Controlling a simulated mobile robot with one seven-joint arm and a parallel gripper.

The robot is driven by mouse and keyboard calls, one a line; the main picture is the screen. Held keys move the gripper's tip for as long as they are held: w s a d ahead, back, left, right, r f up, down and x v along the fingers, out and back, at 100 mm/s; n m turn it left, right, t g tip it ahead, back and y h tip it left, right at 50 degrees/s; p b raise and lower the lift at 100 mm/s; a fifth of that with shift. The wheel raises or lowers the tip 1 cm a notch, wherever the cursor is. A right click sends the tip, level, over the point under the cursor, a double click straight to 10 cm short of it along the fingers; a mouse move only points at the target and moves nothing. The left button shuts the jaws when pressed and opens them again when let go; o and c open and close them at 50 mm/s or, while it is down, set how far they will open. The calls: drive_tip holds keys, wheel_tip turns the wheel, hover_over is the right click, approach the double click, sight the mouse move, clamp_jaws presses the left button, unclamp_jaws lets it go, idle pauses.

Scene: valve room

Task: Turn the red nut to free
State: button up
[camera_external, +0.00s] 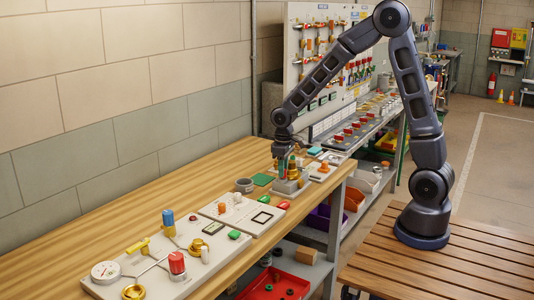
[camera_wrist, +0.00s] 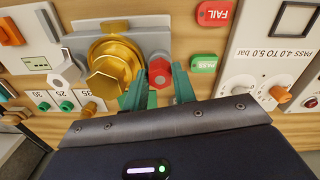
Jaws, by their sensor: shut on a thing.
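The red nut (camera_wrist: 159,72) is a hexagonal piece on the grey fixture (camera_wrist: 150,42), just right of a large brass hexagonal fitting (camera_wrist: 112,68) in the wrist view. My gripper (camera_wrist: 159,88) has one teal finger on each side of the red nut and is shut on it. In the external view my gripper (camera_external: 288,172) points down at the fixture on the wooden bench. The red nut cannot be made out there behind the fingers and brass parts.
Green PASS (camera_wrist: 204,62) and red FAIL (camera_wrist: 213,13) tags lie to the right. A grey cup (camera_external: 244,185) and a gauge board (camera_external: 160,262) with valves stand on the bench.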

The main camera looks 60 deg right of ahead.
drive_tip(key=shift+n, duration=2.2)
drive_tip(key=o, duration=1)
wheel_tip(320, 180, up, 11)
